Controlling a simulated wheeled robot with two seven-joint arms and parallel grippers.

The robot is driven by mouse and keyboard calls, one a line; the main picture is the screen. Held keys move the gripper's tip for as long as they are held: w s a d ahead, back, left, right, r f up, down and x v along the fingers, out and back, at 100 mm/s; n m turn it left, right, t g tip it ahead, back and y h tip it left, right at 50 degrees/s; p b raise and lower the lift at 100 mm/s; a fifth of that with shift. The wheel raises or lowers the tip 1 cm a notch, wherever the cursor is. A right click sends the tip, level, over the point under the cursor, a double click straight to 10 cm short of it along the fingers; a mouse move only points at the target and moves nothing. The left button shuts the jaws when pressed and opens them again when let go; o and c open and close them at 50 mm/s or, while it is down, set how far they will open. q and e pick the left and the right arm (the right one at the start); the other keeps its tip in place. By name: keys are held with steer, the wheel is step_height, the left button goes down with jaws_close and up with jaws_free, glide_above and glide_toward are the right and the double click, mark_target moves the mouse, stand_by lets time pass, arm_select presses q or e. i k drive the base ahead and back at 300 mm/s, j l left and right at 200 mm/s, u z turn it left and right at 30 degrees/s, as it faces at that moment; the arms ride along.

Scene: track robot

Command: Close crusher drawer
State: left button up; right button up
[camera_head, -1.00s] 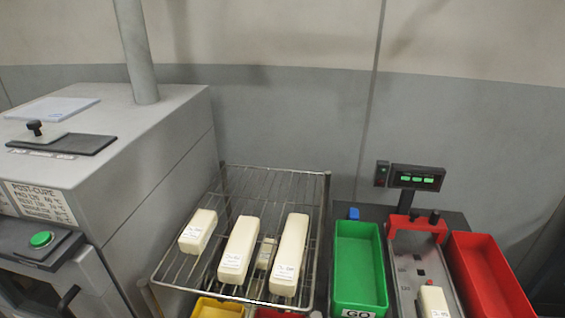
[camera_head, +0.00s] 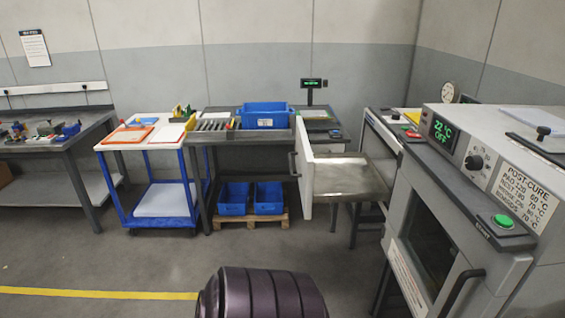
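A drawer (camera_head: 345,178) stands pulled out to the left from a grey machine (camera_head: 382,135) right of centre. It has a white front panel (camera_head: 306,165) with a dark upright handle (camera_head: 293,164) and a shallow metal tray behind the panel. The tray looks empty. The far end of the drawer is partly hidden behind the oven. Neither of my grippers is in view, so nothing of mine is seen touching the drawer.
A post-cure oven (camera_head: 425,240) with a green button stands close at the right. A workbench with a blue bin (camera_head: 265,115) and a blue cart (camera_head: 160,205) stand left of the drawer. Open floor (camera_head: 110,255) with a yellow line (camera_head: 100,293) lies in front.

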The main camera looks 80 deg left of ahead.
mark_target(341, 177)
steer(key=k+j+u, duration=0.1)
steer(key=u, duration=0.35)
steer(key=k+j+u, duration=0.15)
steer(key=u, duration=0.25)
steer(key=k+j+u, duration=0.15)
steer(key=u, duration=0.3)
steer(key=j+u, duration=0.1)
steer(key=u, duration=0.85)
steer(key=i+z, duration=0.1)
steer(key=z, duration=0.4)
